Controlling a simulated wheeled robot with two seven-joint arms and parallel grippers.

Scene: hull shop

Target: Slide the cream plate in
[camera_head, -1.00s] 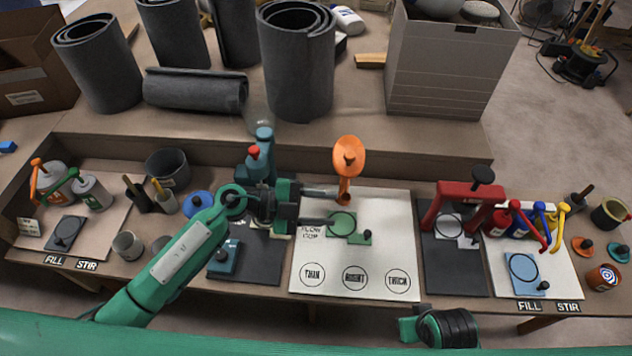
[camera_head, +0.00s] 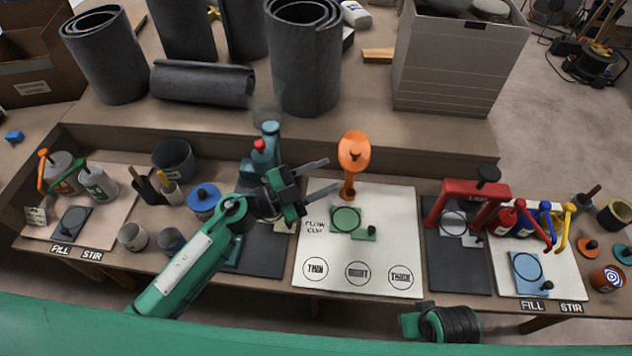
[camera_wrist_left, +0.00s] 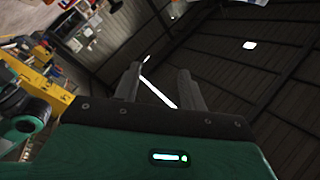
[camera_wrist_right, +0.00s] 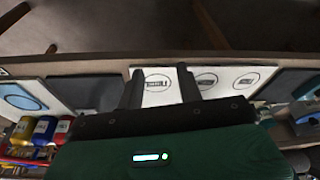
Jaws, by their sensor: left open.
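A small cream patch, which looks like the cream plate (camera_head: 285,228), shows at the right edge of the left dark mat (camera_head: 262,262). It is mostly hidden behind my left wrist. A teal stand with a red knob (camera_head: 262,155) rises behind that wrist, its lower part hidden. My left gripper (camera_head: 333,182) is open and empty, its fingers pointing right near the orange ladle-shaped piece (camera_head: 353,155). Its fingers are apart in the left wrist view (camera_wrist_left: 160,85). My right gripper (camera_wrist_right: 160,88) is open and empty, in front of the table edge.
A white board (camera_head: 318,245) holds a green plate (camera_head: 345,219) and printed circles. A red stand (camera_head: 465,195) is on the right dark mat (camera_head: 455,270). Bottles, cups and a blue plate (camera_head: 526,268) crowd the sides. Grey rolls (camera_head: 305,60) stand behind.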

